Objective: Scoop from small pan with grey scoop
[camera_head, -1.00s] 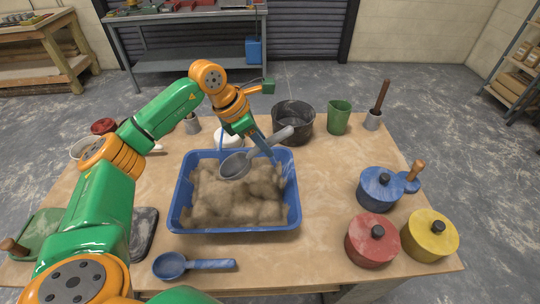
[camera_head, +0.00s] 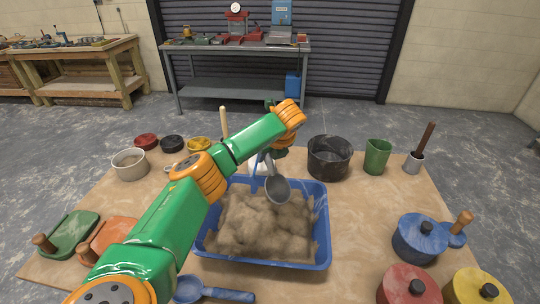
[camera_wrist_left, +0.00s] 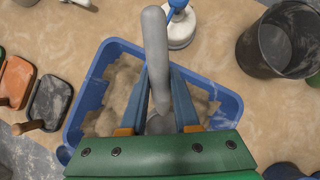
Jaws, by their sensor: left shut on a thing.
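My left gripper (camera_head: 266,160) is shut on the grey scoop (camera_head: 277,190), whose bowl hangs over the back of the blue tub (camera_head: 325,225). The bowl looks empty. In the left wrist view the scoop's handle (camera_wrist_left: 154,40) rises between the blue fingers of the gripper (camera_wrist_left: 160,85). The tub holds lumpy sandy material (camera_head: 265,228). A small cream pan (camera_head: 130,164) stands at the back left of the table, left of my gripper and clear of it. My forearm crosses the table between the pan and the tub. My right gripper is out of view.
A black bucket (camera_head: 330,158), a green cup (camera_head: 377,157) and a grey holder (camera_head: 413,163) stand at the back right. Lidded blue (camera_head: 420,238), red (camera_head: 408,289) and yellow pots stand at the right. A blue scoop (camera_head: 188,289) lies in front of the tub.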

